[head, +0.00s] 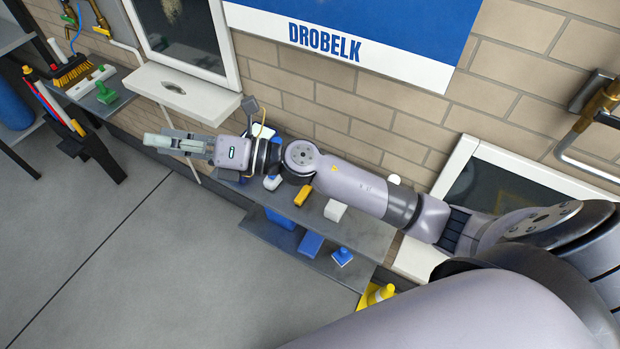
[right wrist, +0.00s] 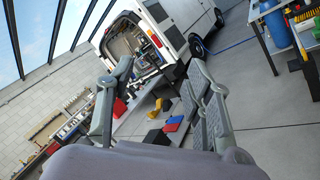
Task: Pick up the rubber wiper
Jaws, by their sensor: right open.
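My right gripper (head: 160,142) reaches in front of the wall, its jaws apart and empty. In the right wrist view its two fingers (right wrist: 160,80) are spread with nothing between them. I cannot say for certain which item is the rubber wiper. A flat white bar-shaped item (head: 91,82) lies on the dark bench at the upper left, between a yellow-bristled brush (head: 72,71) and a green handled piece (head: 105,93). The gripper is well apart from these, to their lower right. My left gripper is not in view.
The dark bench (head: 118,77) stands against the brick wall, with coloured poles (head: 48,102) at its front. A white ledge (head: 200,100) juts out under the window. Grey shelves (head: 350,240) with sponges and blocks lie below my right arm. The floor (head: 130,260) is clear.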

